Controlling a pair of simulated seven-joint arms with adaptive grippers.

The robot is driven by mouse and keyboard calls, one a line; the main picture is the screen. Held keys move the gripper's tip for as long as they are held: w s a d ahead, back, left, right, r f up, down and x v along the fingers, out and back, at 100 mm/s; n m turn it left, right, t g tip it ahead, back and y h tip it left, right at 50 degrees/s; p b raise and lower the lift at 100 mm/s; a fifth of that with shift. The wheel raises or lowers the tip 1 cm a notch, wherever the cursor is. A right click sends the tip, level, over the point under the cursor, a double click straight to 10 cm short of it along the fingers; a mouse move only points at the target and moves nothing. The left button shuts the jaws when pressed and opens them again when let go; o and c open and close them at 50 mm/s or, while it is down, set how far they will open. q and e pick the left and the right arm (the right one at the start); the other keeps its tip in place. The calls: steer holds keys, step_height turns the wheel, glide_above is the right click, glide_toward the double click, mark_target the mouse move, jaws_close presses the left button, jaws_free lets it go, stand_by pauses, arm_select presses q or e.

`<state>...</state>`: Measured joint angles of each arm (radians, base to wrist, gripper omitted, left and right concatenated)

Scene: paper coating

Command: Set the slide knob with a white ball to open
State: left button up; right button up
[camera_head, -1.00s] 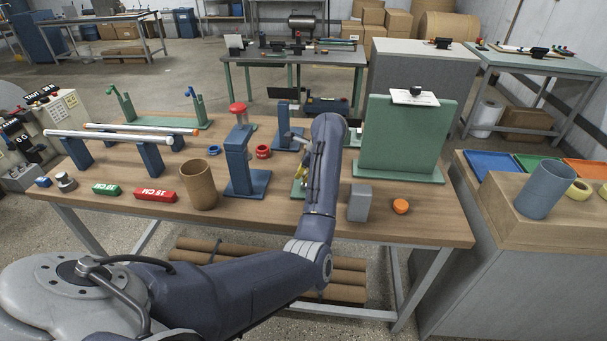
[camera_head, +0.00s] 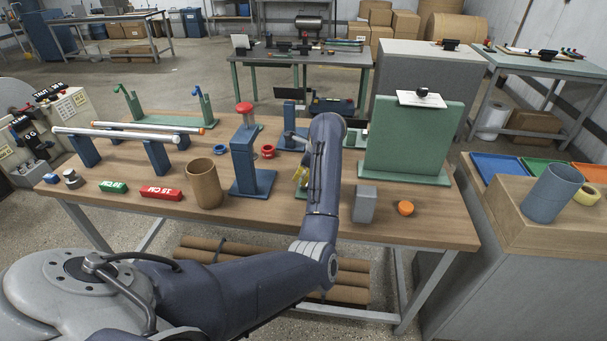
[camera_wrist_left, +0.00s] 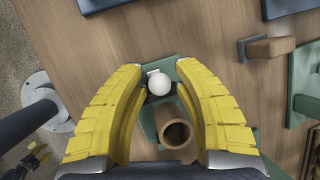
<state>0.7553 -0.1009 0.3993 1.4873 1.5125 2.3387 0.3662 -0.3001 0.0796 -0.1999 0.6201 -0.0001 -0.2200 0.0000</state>
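The white ball of the slide knob (camera_wrist_left: 159,84) shows in the left wrist view, on a dark slider on a green base (camera_wrist_left: 150,128). My left gripper (camera_wrist_left: 160,72) has its two yellow fingers spread, one on each side of the ball, with gaps between. In the head view the left gripper (camera_head: 301,176) is mostly hidden behind my forearm, and the ball is hidden there too. Any open or closed marking on the slide cannot be made out.
A brown tube end (camera_wrist_left: 176,134) stands beside the ball. In the head view a blue stand (camera_head: 248,168) is left of my forearm, a grey block (camera_head: 364,204) and orange disc (camera_head: 405,208) right. A green upright panel (camera_head: 412,140) stands behind these.

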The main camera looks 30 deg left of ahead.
arm_select(q)
steer(key=shift+o, duration=1.2)
steer(key=v, duration=1.2)
